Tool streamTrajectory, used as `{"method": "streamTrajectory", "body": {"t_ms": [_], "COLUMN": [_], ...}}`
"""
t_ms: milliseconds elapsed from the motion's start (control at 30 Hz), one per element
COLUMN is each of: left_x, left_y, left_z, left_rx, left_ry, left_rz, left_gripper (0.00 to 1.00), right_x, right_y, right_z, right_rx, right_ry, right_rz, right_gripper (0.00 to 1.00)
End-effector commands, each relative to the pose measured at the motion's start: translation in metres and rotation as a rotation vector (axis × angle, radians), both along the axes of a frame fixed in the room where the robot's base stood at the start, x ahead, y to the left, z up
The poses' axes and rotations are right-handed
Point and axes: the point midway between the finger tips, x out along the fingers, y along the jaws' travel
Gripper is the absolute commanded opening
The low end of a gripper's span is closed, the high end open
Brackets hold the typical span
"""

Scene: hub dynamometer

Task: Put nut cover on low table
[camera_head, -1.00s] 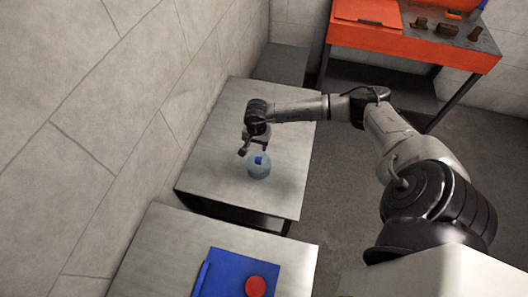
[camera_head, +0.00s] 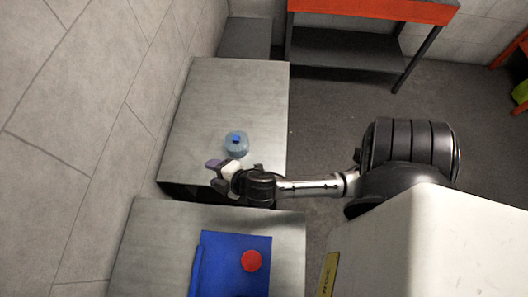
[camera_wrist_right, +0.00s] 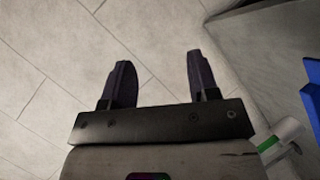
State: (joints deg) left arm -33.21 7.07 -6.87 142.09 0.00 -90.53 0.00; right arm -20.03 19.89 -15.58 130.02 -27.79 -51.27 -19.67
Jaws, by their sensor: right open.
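A translucent light-blue round object with a blue top (camera_head: 236,144) stands on the farther grey table (camera_head: 222,95). A red round piece (camera_head: 251,261) lies on a blue mat (camera_head: 222,250) on the nearer grey table (camera_head: 150,240). I cannot tell which of these, if either, is the nut cover. My right gripper (camera_head: 213,173) is near the farther table's front edge, in front of the light-blue object and apart from it. In the right wrist view its dark fingers (camera_wrist_right: 160,78) are spread with nothing between them. My left gripper is not in view.
A tiled wall (camera_head: 100,80) runs along the left of both tables. An orange-topped bench (camera_head: 370,11) stands at the back. A narrow gap separates the two tables. The farther table's top is clear behind the light-blue object.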

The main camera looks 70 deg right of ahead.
Motion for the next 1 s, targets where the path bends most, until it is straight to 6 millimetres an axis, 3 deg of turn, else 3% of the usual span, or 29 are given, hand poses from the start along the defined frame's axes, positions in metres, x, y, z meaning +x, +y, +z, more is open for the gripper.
{"method": "streamTrajectory", "body": {"t_ms": [100, 200, 400, 600, 1000], "left_x": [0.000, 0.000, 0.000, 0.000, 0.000], "left_y": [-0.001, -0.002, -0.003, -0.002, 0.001], "left_z": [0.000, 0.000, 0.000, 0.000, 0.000], "left_rx": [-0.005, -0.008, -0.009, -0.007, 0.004], "left_ry": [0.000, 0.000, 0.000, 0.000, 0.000], "left_rz": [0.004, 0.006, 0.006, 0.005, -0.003], "left_gripper": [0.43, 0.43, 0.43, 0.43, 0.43], "right_x": [-0.052, -0.092, -0.145, -0.162, -0.162], "right_y": [0.001, 0.008, 0.023, 0.028, 0.028], "right_z": [-0.027, -0.041, -0.050, -0.050, -0.051], "right_rx": [0.292, 0.469, 0.660, 0.710, 0.709], "right_ry": [0.242, 0.416, 0.644, 0.717, 0.717], "right_rz": [-0.217, -0.358, -0.526, -0.574, -0.573], "right_gripper": [0.55, 0.55, 0.55, 0.55, 0.55]}}
